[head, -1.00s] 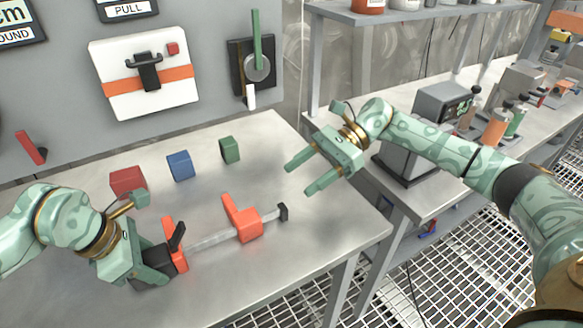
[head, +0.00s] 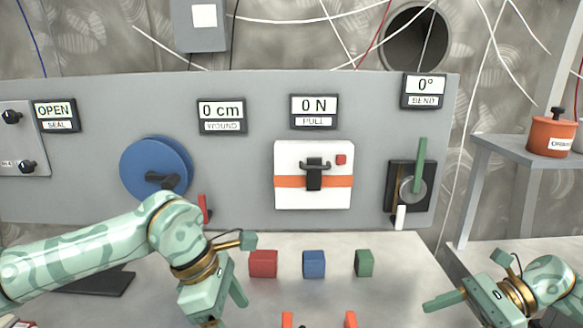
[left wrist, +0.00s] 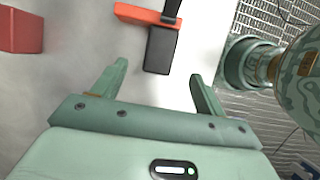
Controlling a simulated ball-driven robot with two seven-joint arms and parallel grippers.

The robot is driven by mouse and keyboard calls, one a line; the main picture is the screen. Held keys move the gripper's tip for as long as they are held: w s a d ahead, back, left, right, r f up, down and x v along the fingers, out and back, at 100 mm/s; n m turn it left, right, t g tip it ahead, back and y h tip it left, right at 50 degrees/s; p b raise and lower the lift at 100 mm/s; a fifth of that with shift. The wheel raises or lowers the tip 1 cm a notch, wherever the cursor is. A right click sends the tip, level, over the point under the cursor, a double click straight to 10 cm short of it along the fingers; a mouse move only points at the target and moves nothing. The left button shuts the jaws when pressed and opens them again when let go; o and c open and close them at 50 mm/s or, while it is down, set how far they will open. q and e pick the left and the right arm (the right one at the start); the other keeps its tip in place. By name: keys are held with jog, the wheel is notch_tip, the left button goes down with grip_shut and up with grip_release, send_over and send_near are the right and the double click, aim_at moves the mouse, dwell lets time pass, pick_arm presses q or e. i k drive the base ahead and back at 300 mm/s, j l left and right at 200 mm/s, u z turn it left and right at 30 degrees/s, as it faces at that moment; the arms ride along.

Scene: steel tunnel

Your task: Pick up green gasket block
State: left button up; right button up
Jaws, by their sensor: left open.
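The green gasket block (head: 364,262) stands on the steel bench in the head view, the rightmost of three blocks in a row. My left gripper (head: 230,312) is at the lower left, open and well apart from the green block. In the left wrist view the open fingers (left wrist: 155,88) have nothing between their tips; an orange and black clamp (left wrist: 160,48) lies just beyond them. My right gripper (head: 443,302) is at the lower right, to the right of the green block; one finger shows clearly, and the frame's bottom edge cuts off the rest.
A blue block (head: 314,264) and a red block (head: 263,264) stand left of the green one. The clamp's orange tips (head: 350,320) show at the bottom edge. A grey panel (head: 250,170) with a blue wheel (head: 156,168) and a green lever (head: 420,165) rises behind.

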aim_at(363, 260)
jog(key=k, duration=1)
